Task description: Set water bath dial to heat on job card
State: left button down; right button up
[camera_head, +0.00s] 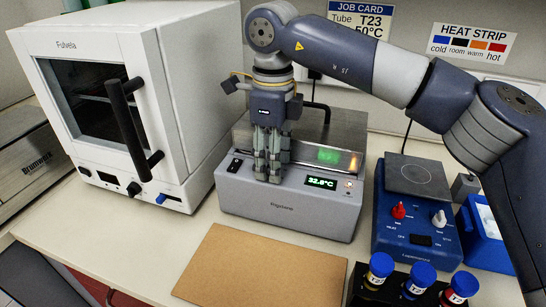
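My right gripper (268,178) points down at the front of the bath, left of the display. Its fingers are close together and cover part of the panel. I cannot make out a dial there, nor whether the fingers hold one. My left gripper is out of view.
A white oven (180,100) stands left of the bath. A blue hotplate stirrer (415,225) with red and white knobs is to the right. Capped tubes (419,279) stand in a dark rack at the front right. A brown board (262,268) lies in front, bare.

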dwell(0.3)
jog(key=n, duration=0.4)
jog(key=shift+n+p, duration=0.35)
jog(key=shift+n, duration=0.05)
jog(key=n, duration=0.9)
jog(key=shift+p, duration=0.3)
jog(key=n, duration=0.4)
jog(key=shift+n, duration=0.4)
notch_tip(320, 180, up, 11)
